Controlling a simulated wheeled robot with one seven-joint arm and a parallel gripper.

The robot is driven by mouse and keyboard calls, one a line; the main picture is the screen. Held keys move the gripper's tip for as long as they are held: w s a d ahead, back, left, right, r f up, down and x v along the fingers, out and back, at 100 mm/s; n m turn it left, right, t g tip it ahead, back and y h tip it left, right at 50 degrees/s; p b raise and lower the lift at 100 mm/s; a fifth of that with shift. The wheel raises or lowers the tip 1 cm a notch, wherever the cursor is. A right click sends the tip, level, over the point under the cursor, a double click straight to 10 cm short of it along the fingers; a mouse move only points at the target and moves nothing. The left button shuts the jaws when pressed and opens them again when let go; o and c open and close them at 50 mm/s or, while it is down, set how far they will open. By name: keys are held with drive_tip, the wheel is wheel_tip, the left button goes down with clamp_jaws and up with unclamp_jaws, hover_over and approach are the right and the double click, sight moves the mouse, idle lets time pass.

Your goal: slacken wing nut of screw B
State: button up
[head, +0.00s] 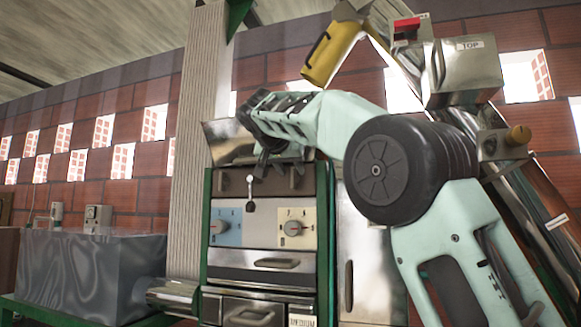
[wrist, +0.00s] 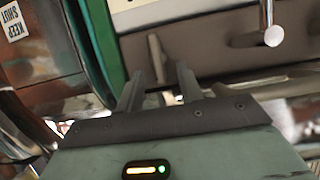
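No mark reading B is legible, so I cannot tell which part is screw B. In the wrist view a slim grey-beige upright piece (wrist: 157,58) stands out from a brown panel (wrist: 205,62), just beyond my fingertips. It may be a wing nut or a handle; its lower end is partly hidden by my fingers. My gripper (wrist: 160,80) is open, its two dark fingers apart, with the piece showing in line with the gap and no clear contact. In the head view my gripper (head: 263,160) is at the top of the green-framed cabinet, its tips hard to make out.
A ball-ended lever (head: 250,190) sticks out from the cabinet front, also near the right in the wrist view (wrist: 271,30). A green post (wrist: 103,45) stands close left of my fingers. A yellow cylinder (head: 333,52) and metal boxes (head: 470,70) hang above my arm.

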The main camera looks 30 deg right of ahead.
drive_tip(key=shift+w+d+f, duration=0.1)
drive_tip(key=shift+w+d, duration=0.05)
drive_tip(key=shift+d, duration=0.05)
clamp_jaws()
idle(0.3)
drive_tip(key=f+n+g+h, duration=0.1)
drive_tip(key=n+h, duration=0.1)
drive_tip(key=n, duration=0.2)
drive_tip(key=w+a+n+g+h+p, duration=0.1)
drive_tip(key=n+h, duration=0.1)
drive_tip(key=n, duration=0.2)
drive_tip(key=w+f+n+g+h, duration=0.1)
drive_tip(key=n+h, duration=0.1)
drive_tip(key=n, duration=0.3)
drive_tip(key=shift+a+f+g, duration=0.2)
drive_tip(key=shift+f+g, duration=0.1)
drive_tip(key=shift+g, duration=0.1)
drive_tip(key=shift+h, duration=0.3)
